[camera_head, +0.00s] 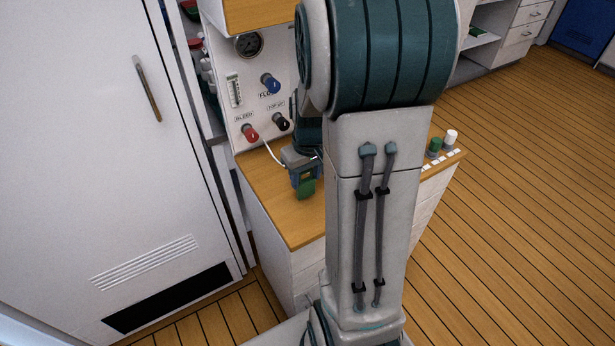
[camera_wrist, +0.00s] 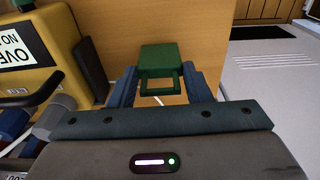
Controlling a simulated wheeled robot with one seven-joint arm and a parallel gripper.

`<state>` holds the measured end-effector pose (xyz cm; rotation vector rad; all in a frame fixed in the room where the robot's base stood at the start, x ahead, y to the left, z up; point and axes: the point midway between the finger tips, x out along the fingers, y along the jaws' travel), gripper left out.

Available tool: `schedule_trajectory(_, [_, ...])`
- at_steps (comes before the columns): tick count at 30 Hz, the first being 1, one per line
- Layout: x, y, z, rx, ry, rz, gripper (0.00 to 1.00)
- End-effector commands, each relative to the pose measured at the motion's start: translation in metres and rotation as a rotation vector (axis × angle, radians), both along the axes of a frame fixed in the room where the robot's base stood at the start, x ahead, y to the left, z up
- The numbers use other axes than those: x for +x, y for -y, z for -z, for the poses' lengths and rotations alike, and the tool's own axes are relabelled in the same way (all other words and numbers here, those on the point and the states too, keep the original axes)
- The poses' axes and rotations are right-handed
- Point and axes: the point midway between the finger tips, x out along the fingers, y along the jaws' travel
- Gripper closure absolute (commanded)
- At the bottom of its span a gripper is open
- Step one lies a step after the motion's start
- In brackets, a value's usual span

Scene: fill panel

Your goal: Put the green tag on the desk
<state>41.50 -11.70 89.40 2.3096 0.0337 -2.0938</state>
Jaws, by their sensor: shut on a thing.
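The green tag (camera_head: 306,188) is at my gripper (camera_head: 303,174), over the front part of the wooden desk top (camera_head: 285,218). In the wrist view the tag (camera_wrist: 159,56) has a flat block and a square loop, and the loop lies between the blue fingers of my gripper (camera_wrist: 161,88). The gripper is shut on the tag. The desk (camera_wrist: 205,22) fills the view behind the tag. I cannot tell whether the tag touches the desk top. My arm hides the right middle of the desk in the head view.
A white panel with a red knob (camera_head: 250,132), black knob (camera_head: 281,122), blue knob (camera_head: 270,84) and gauge (camera_head: 249,45) stands behind the desk. A yellow box (camera_wrist: 38,50) is close left in the wrist view. Green (camera_head: 434,146) and white (camera_head: 450,138) pieces stand right.

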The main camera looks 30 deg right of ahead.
Motion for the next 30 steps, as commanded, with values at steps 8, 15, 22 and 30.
schedule_trajectory(8, [0.0,0.0,0.011,-0.001,0.001,-0.001,0.77])
schedule_trajectory(15, [0.0,0.0,0.015,-0.001,0.001,0.0,0.53])
schedule_trajectory(22, [0.0,0.0,0.014,-0.001,0.001,0.0,0.34])
schedule_trajectory(30, [0.0,0.0,0.005,-0.001,0.003,0.0,0.34])
